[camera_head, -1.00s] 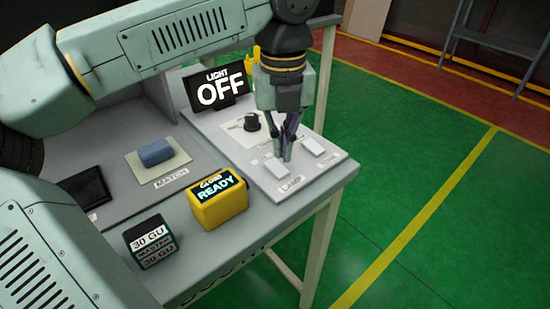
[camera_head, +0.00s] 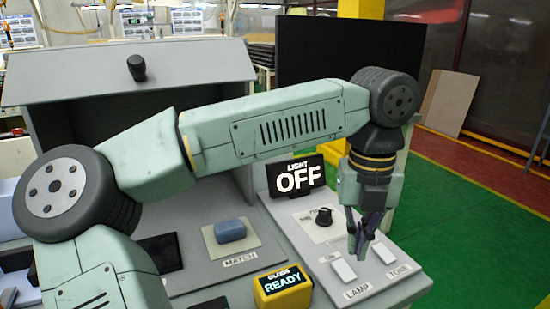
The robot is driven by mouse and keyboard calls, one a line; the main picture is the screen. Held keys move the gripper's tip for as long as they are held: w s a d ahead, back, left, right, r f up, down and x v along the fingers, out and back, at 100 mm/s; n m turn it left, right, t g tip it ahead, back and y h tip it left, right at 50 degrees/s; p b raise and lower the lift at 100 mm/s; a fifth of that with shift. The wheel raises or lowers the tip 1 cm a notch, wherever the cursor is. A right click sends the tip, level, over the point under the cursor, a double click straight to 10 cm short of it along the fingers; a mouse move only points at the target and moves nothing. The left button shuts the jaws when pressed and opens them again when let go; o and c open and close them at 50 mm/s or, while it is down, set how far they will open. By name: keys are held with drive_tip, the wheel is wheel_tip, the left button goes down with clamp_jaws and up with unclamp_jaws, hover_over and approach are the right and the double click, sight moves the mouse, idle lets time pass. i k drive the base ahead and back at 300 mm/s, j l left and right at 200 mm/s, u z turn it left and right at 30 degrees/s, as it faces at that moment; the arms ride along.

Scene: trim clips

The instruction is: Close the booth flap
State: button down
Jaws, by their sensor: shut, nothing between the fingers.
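The booth flap (camera_head: 90,72) is a grey panel with a dark knob (camera_head: 137,68), at the upper left. It slopes above the dark opening of the booth (camera_head: 75,120), and the opening shows below its front edge, so the flap looks raised. My gripper (camera_head: 360,255) is shut and empty. It points down over the control panel (camera_head: 310,240) at the right, close to the LAMP and TONE switches, well to the right of the flap. I cannot tell whether its tips touch the panel. My arm crosses in front of the booth and hides part of its inside.
A LIGHT OFF display (camera_head: 296,177) stands behind a dark dial (camera_head: 324,216). A blue block (camera_head: 230,231) lies on the MATCH pad. A yellow GLOSS READY box (camera_head: 283,287) stands at the front. A large black panel (camera_head: 330,50) rises behind my arm. Green floor is clear at right.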

sight(32, 78)
drive_tip(key=k, duration=0.95)
